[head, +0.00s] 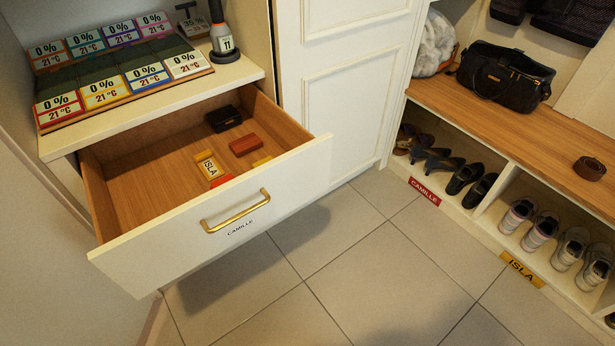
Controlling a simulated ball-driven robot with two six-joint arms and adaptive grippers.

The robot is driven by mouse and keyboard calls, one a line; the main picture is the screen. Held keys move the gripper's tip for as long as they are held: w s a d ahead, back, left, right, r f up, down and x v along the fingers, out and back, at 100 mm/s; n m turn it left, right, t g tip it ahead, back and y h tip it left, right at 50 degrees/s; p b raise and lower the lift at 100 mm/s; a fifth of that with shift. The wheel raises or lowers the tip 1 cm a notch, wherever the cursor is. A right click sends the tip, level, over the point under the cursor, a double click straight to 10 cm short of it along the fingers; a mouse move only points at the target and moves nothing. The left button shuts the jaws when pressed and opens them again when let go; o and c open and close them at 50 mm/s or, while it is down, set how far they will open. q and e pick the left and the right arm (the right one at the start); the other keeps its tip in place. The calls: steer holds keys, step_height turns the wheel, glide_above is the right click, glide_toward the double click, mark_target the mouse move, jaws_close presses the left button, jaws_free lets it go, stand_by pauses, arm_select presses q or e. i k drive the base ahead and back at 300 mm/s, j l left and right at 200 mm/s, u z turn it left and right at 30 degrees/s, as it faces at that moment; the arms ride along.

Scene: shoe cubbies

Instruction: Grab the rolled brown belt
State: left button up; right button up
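The rolled brown belt (589,168) lies on the wooden bench top (480,112) above the shoe cubbies, near the right edge of the head view. It is a dark brown coil with open space around it on the wood. Neither of my grippers shows in the head view.
An open drawer (215,215) labelled CAMILLE juts out at left, holding several small items. A black handbag (505,75) stands at the back of the bench. Cubbies below hold shoes (540,232), with CAMILLE and ISLA labels. The tiled floor (365,265) between drawer and bench is clear.

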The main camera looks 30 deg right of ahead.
mark_target(591, 169)
steer(key=l+z, duration=0.15)
steer(key=z, duration=2.55)
